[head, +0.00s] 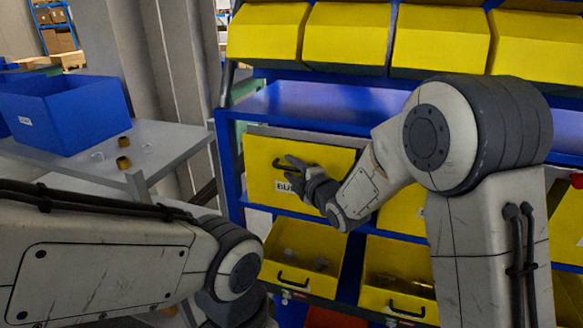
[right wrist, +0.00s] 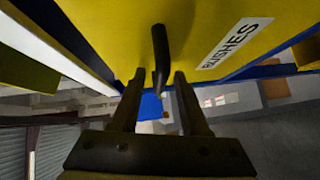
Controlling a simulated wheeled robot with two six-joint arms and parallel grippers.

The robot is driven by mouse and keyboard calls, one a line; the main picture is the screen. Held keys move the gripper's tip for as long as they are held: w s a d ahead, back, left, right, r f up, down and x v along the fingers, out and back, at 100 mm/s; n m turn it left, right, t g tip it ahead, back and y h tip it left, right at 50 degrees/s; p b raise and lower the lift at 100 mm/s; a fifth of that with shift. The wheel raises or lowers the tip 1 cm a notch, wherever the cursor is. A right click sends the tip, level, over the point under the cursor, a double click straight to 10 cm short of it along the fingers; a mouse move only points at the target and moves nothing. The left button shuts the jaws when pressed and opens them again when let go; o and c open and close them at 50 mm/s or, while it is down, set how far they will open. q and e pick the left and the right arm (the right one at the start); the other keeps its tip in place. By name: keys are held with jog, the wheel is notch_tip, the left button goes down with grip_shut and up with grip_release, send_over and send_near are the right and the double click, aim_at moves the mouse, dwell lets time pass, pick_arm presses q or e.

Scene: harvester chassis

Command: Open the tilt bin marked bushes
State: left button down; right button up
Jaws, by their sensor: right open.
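The yellow tilt bin (head: 324,156) marked bushes sits in the middle row of the blue rack in the head view. Its front looks upright, and its white label (head: 282,186) is partly covered by my right gripper (head: 287,170). The bin's black handle (right wrist: 160,50) sticks out from the yellow front. My right gripper (right wrist: 157,76) is open, with one finger on each side of the handle's end and gaps on both sides. My left arm shows at lower left, but its gripper is out of view.
Several shut yellow bins (head: 346,32) line the rack's top row. Below, open yellow bins (head: 303,252) hold small parts. A blue shelf (head: 320,100) lies above the bushes bin. At left, a grey table (head: 180,140) carries a blue crate (head: 75,120) and small round parts.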

grip_shut()
dwell(1.4)
